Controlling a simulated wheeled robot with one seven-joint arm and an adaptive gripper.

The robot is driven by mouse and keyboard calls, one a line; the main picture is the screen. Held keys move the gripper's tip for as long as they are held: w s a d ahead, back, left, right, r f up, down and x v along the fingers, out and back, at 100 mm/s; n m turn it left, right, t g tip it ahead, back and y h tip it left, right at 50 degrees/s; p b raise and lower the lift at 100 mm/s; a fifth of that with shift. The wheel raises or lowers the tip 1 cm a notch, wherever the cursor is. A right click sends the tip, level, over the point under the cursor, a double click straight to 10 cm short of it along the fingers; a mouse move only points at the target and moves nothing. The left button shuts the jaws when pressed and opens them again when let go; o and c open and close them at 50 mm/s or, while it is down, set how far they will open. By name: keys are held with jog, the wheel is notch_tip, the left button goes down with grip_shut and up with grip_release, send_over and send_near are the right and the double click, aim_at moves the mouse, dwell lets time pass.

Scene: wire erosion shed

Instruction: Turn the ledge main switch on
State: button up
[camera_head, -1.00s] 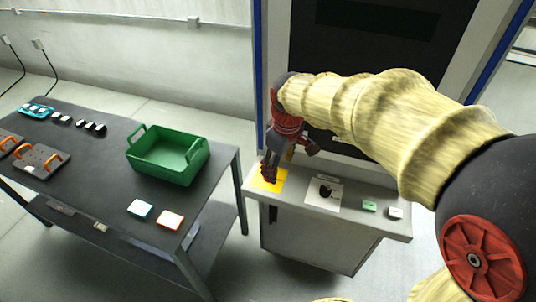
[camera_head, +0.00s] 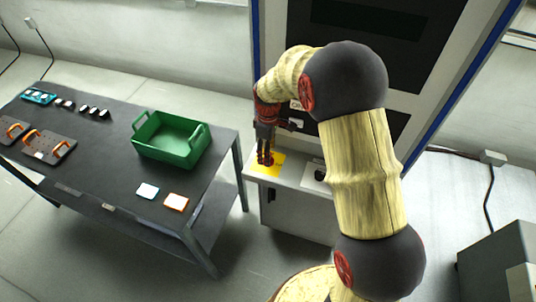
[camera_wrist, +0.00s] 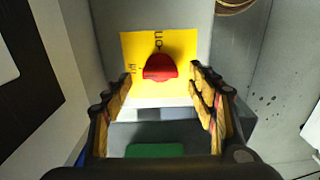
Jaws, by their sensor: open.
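The main switch is a red knob (camera_wrist: 160,67) on a yellow plate (camera_wrist: 130,45), seen in the wrist view. The plate has dark lettering above and left of the knob; the upper word looks like "on", upside down. The yellow plate (camera_head: 279,168) lies at the left end of the grey ledge (camera_head: 296,174) in the head view, where the knob is hidden. My gripper (camera_wrist: 161,74) is open, with one finger on each side of the knob in the wrist view. I cannot tell whether either finger touches it. In the head view my gripper (camera_head: 265,157) points down over the plate.
A white plate with a black knob (camera_head: 319,174) is beside the yellow plate, partly behind my arm. A machine cabinet (camera_head: 283,60) rises behind the ledge. A dark table (camera_head: 105,165) with a green bin (camera_head: 150,147) stands left, past a floor gap.

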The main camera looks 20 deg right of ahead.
jog(key=shift+f, duration=0.95)
jog(key=shift+c, duration=1.4)
jog(key=c, duration=0.9)
